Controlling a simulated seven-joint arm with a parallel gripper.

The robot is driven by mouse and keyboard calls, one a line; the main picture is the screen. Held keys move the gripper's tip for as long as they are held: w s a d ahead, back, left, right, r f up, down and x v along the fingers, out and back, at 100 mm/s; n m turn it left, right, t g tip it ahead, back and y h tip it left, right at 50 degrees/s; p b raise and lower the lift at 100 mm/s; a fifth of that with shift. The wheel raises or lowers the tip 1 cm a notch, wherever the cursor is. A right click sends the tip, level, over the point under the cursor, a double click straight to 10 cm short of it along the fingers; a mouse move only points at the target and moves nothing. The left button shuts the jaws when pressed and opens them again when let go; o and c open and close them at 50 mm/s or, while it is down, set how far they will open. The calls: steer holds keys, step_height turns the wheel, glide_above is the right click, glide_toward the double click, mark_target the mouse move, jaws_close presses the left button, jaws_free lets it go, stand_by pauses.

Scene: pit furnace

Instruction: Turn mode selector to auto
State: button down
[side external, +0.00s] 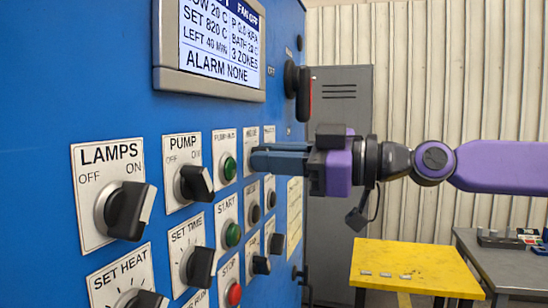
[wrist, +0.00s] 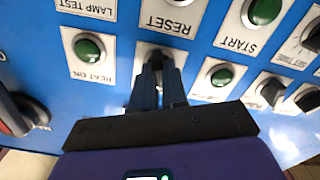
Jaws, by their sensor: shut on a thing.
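My gripper (side external: 254,158) reaches in from the right to the blue panel, and its fingers are shut on a small black selector knob. In the wrist view my gripper (wrist: 157,75) points at a white plate (wrist: 142,52), with the dark knob (wrist: 156,61) between the fingertips. The fingers cover most of this plate, so its positions and the knob's pointing direction cannot be read. In the side view the fingers hide the knob, and the plate's small label (side external: 252,133) is too blurred to read surely.
The blue panel (side external: 100,45) carries the LAMPS knob (side external: 127,210), PUMP knob (side external: 195,183), green START button (side external: 232,234) and a display (side external: 220,45). A green HEAT ON button (wrist: 88,48) and another green button (wrist: 222,76) flank the gripper. A yellow table (side external: 415,262) stands behind.

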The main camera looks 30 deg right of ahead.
steer(key=m, duration=1)
steer(key=shift+w+d+f+m, duration=0.1)
steer(key=shift+w+m, duration=0.05)
steer(key=shift+m, duration=0.15)
stand_by(0.4)
steer(key=c, duration=1.2)
jaws_free()
steer(key=shift+o, duration=0.2)
steer(key=v, duration=1.7)
steer(key=shift+d, duration=0.2)
